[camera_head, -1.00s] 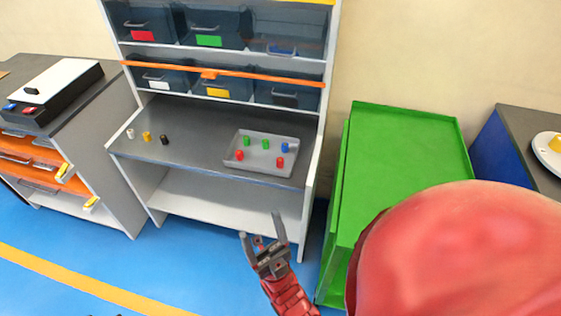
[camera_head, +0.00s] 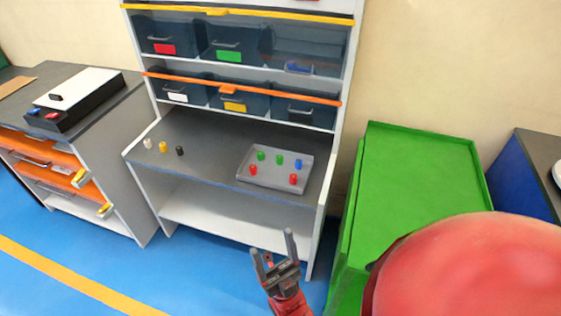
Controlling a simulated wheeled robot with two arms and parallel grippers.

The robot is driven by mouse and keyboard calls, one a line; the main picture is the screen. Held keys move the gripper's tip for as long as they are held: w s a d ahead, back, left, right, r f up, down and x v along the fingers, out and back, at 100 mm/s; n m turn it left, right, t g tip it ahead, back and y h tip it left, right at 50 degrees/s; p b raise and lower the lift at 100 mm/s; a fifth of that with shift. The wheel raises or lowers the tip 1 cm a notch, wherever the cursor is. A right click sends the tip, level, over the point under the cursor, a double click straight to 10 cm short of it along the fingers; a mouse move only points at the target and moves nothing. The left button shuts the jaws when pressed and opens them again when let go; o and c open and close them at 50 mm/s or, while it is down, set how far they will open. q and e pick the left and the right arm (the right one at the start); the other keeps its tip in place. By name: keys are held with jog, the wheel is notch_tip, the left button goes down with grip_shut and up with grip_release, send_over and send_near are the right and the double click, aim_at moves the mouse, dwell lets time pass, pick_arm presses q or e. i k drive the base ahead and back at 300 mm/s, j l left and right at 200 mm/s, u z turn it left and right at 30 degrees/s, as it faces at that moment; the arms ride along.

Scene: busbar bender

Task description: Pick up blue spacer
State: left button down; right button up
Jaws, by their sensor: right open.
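The blue spacer (camera_head: 298,164) stands upright in the grey tray (camera_head: 256,183), near its back right part. Two green spacers (camera_head: 262,156) stand to its left, and two red spacers (camera_head: 293,179) stand in front in the same tray. My right gripper (camera_head: 274,243) is open and empty. It shows in front of the shelf, lower in the picture than the tray and apart from it. My left gripper is not in view.
White, yellow and black spacers (camera_head: 163,147) stand on the shelf's worktop (camera_head: 205,150). Dark bins (camera_head: 238,42) sit above. A green cart (camera_head: 410,190) stands at right, and a workbench (camera_head: 120,130) at left. Blue floor (camera_head: 190,270) lies clear in front.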

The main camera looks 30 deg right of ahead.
aim_at(299, 162)
jog(key=i+j, duration=0.25)
jog(key=i, duration=0.2)
jog(key=i+j, duration=0.25)
jog(key=i, duration=0.2)
